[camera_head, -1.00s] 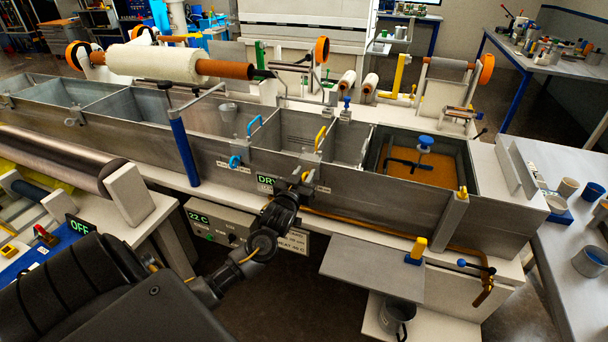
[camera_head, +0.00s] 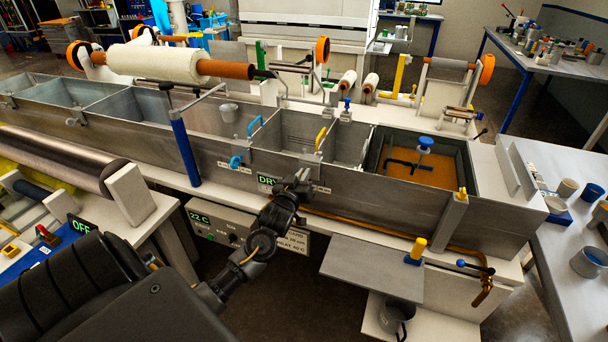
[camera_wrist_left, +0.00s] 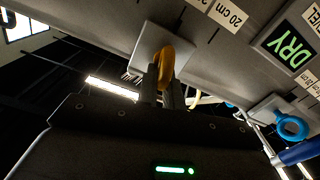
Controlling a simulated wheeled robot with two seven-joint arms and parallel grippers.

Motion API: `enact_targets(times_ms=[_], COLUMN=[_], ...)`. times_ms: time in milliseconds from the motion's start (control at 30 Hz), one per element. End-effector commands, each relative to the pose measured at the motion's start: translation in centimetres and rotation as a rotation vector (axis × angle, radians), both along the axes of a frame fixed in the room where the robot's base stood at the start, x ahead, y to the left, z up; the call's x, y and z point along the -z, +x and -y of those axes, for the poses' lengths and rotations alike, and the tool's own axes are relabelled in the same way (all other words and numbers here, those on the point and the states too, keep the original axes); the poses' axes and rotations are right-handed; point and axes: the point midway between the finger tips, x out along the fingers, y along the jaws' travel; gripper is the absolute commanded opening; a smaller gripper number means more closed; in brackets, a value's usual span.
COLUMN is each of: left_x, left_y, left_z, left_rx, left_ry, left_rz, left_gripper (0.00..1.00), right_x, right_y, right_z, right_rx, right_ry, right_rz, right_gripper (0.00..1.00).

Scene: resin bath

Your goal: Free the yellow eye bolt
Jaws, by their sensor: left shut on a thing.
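The yellow eye bolt (camera_wrist_left: 168,62) is in the left wrist view, between my left gripper's fingers (camera_wrist_left: 165,85). Its ring shows narrow, nearly edge-on, in front of a grey square plate (camera_wrist_left: 155,45) on the bath wall. My left gripper is shut on the ring. In the head view my left gripper (camera_head: 303,178) is at the front wall of the bath, right of the DRY display, and hides the bolt there. Whether the bolt's shank is still in the plate cannot be told. My right gripper is not in view.
A blue eye bolt (camera_head: 235,161) sits on the same wall to the left; the left wrist view also shows it (camera_wrist_left: 290,127). A yellow-handled divider (camera_head: 321,137) stands above my gripper. A grey shelf (camera_head: 370,268) juts out below right.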

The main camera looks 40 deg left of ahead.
Motion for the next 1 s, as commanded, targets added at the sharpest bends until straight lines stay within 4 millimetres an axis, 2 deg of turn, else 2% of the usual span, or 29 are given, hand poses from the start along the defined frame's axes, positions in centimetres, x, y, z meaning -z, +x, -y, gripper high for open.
enact_targets(times_ms=[600, 1000], left_x=[0.4, 0.7], left_y=[-0.3, -0.4], left_z=[-0.9, -1.1], left_rx=[-0.002, -0.001], left_ry=[-0.525, -0.715], left_rz=[0.183, 0.249], left_gripper=[0.0, 0.0], right_x=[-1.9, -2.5], right_y=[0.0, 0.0], right_z=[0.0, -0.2], right_rx=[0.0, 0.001], right_ry=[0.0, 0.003], right_rz=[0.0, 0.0], right_gripper=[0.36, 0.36])
